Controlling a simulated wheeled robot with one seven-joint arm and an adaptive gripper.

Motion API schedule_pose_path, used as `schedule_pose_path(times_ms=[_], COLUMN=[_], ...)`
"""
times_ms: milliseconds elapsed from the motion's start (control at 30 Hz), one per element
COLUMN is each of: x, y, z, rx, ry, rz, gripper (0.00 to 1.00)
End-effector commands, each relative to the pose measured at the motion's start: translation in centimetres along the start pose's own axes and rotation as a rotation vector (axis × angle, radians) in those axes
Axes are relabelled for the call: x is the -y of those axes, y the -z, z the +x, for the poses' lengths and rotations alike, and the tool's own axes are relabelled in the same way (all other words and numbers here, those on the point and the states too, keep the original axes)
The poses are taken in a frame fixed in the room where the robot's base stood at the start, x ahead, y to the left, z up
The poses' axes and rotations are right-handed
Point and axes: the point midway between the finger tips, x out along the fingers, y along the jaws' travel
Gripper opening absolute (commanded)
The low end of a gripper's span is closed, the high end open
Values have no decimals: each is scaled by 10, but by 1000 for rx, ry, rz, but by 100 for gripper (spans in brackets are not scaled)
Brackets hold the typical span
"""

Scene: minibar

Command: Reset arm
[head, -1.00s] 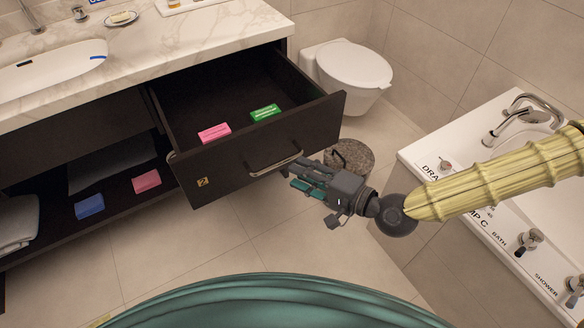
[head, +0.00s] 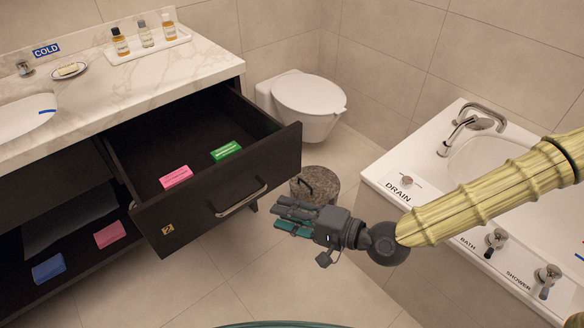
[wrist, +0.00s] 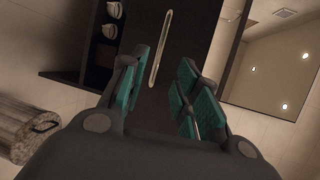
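My gripper (head: 293,216) is in front of the open drawer (head: 215,190), a little below and right of its handle (head: 242,197) in the head view. In the wrist view, my gripper's teal-padded fingers (wrist: 158,95) are spread apart with nothing between them. The drawer handle (wrist: 160,48) shows beyond the fingers, apart from them. The drawer is pulled out and holds a pink box (head: 176,177) and a green box (head: 227,151).
A lidded stone-like bin (head: 318,186) stands on the floor just behind my gripper. The bathtub (head: 385,180) is on the right, the toilet (head: 308,100) behind. A blue box (head: 49,268) and another pink box (head: 110,234) lie on the lower shelf. The marble counter (head: 150,75) is above.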

Motion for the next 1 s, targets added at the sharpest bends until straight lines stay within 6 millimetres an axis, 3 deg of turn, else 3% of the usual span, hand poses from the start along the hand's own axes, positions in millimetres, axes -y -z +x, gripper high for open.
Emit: schedule_pose_path(times_ms=[167,267,367,467,667,800,1000], x=[-2,-18,-52,-99,-192,-250,-316], y=[-1,-5,-13,-24,-44,-54,-61], z=[0,1,0,-6,-38,-72,-136], rx=[0,3,6,11,31,54,97], ry=[-6,-44,-128,-247,-507,-691,-951], rz=[0,2,3,-5,-42,-85,-168], gripper=[32,32,32,32,32,32,32])
